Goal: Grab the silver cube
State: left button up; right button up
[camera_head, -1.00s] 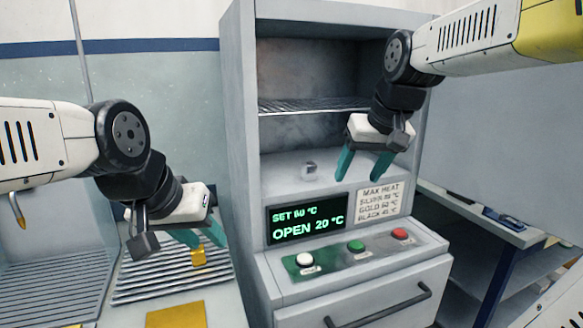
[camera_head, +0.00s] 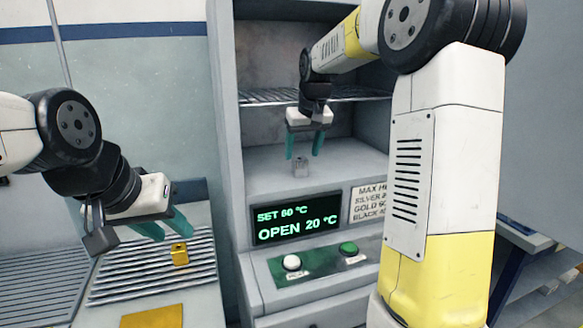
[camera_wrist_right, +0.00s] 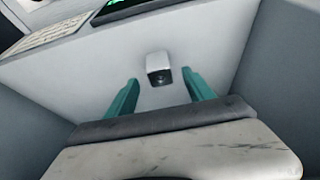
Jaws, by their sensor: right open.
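The small silver cube (camera_head: 300,166) rests on the floor of the open cabinet's lower compartment. It also shows in the right wrist view (camera_wrist_right: 159,66), just past the fingertips and roughly between their lines. A dark round mark is on one of its faces. My right gripper (camera_head: 304,155) reaches into the cabinet, open and empty, with its teal fingers pointing down near the cube. It does not hold the cube. My left gripper (camera_head: 176,234) is open and empty above the ribbed rack at the left, close to a gold cube (camera_head: 180,256).
The cabinet (camera_head: 228,150) has a wire shelf (camera_head: 270,97) above the cube and side walls around my right arm. Its display (camera_head: 297,221) reads SET 60 °C, OPEN 20 °C. White (camera_head: 291,262) and green (camera_head: 349,249) buttons sit below. A yellow plate (camera_head: 152,317) lies at the lower left.

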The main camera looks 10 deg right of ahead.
aim_at(301, 159)
jog(key=x, duration=0.5)
jog(key=shift+f, duration=0.15)
grip_shut()
